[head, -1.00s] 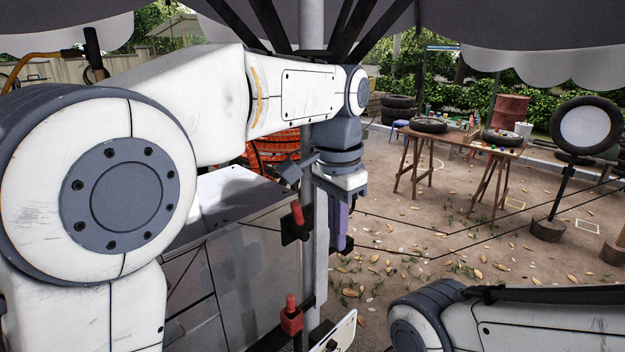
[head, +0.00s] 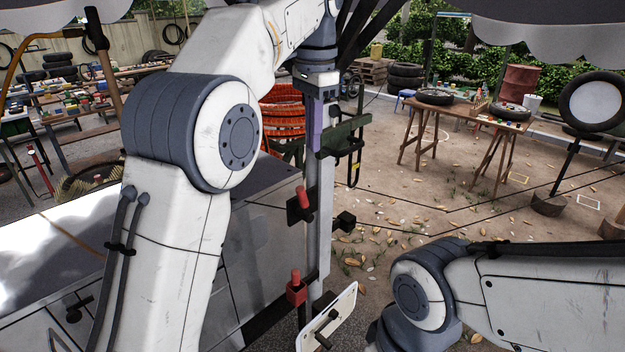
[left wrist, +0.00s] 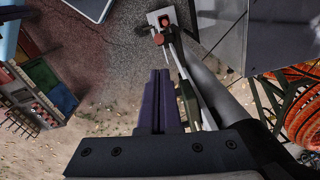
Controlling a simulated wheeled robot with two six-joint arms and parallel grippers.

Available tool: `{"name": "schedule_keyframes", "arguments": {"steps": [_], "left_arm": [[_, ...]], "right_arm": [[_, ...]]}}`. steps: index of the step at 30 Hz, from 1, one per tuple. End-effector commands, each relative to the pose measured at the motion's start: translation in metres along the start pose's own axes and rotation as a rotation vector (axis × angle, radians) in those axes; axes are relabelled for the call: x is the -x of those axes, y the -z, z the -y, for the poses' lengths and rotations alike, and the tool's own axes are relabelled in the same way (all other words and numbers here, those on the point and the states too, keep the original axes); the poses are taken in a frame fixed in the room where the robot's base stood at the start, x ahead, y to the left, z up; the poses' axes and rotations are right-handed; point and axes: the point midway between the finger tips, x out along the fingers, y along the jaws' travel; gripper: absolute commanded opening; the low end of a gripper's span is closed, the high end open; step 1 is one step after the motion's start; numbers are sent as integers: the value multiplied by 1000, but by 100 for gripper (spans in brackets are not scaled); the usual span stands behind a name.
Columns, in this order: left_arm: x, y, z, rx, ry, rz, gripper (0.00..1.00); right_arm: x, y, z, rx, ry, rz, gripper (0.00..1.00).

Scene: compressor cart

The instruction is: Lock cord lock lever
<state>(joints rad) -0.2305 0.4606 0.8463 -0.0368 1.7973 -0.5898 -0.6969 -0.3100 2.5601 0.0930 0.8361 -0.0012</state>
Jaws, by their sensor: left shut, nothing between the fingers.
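The silver pole (head: 320,235) of the cart carries two red-handled levers. The upper red handle (head: 303,197) stands upright on a black bracket; the lower red handle (head: 296,284) stands below it. A dark green bracket (head: 340,135) with a black loop (head: 355,165) is at the pole's upper right. I cannot tell which part is the cord lock lever. My left gripper (head: 316,143) points down beside the green bracket, with its purple fingers shut and empty. In the left wrist view its fingers (left wrist: 160,100) lie just left of the green part (left wrist: 187,100); contact is unclear. My right gripper is out of view.
A black knob (head: 345,221) sits right of the pole, with thin dark cords stretching rightward. A white plate (head: 327,322) is low at the pole. The grey cart cabinet (head: 255,265) is to the left. A wooden table (head: 460,116) stands back right on open ground.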

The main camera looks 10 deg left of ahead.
Motion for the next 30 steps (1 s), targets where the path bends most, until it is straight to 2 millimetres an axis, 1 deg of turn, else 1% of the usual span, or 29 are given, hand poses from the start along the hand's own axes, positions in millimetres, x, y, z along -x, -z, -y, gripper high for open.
{"name": "schedule_keyframes", "arguments": {"steps": [2,5,12,18,21,24,30], "left_arm": [[-4,0,0,0,0,0,0],[-15,0,0,0,-1,2,0],[-55,-1,-1,0,-2,3,0],[-84,-1,-1,1,-2,2,0],[-93,0,0,1,-1,1,0],[-98,-1,0,1,-1,0,0],[-100,0,0,1,0,-1,0]], "right_arm": [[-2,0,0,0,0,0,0],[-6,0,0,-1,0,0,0],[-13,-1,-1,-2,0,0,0],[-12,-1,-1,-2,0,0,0],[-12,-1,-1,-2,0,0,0],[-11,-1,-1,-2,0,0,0],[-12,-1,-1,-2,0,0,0]]}}
